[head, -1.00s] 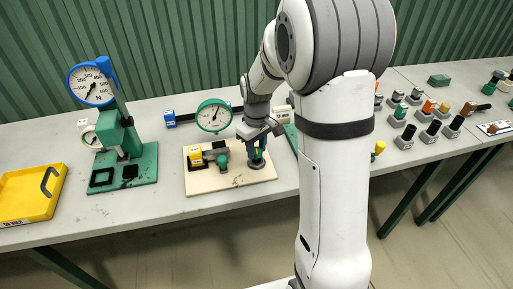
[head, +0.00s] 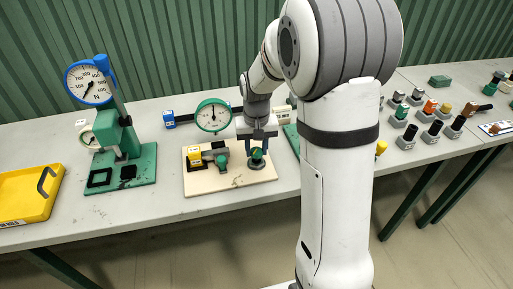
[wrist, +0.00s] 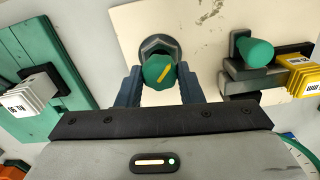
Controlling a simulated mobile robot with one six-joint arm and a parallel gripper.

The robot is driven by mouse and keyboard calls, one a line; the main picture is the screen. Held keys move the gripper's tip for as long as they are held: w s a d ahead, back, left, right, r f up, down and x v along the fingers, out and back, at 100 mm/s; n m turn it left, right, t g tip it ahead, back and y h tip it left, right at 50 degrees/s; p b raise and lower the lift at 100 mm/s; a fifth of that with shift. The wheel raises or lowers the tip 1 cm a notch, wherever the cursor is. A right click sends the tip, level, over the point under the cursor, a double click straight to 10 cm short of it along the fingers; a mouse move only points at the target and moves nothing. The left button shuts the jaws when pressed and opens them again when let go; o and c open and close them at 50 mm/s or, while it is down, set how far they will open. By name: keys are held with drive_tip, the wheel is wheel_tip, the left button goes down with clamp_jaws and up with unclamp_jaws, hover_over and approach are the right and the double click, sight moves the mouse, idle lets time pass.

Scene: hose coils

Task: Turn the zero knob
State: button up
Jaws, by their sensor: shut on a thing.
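The green zero knob (wrist: 156,74) has a yellow mark on its top, slanting up to the right in the wrist view. It sits on a dark hexagonal collar on a cream board (wrist: 205,35). My gripper (wrist: 160,78) has one dark finger on each side of the knob and is shut on it. In the head view, my gripper (head: 258,146) points down over the green knob (head: 257,155) at the right of the board. A round green-rimmed dial gauge (head: 213,115) stands behind the board, its needle pointing about straight up.
A second green knob (wrist: 256,50) on a dark clamp, beside a yellow block (wrist: 300,75), is close to my gripper. A green press stand (head: 124,140) and yellow tray (head: 25,197) are at left. Several coloured-top pieces (head: 430,130) stand at right.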

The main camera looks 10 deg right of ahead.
sight(257, 150)
idle(0.4)
drive_tip(key=o, duration=1)
drive_tip(key=shift+c, duration=0.2)
drive_tip(key=shift+r, duration=0.1)
wheel_tip(257, 150, up, 7)
drive_tip(key=shift+r, duration=0.3)
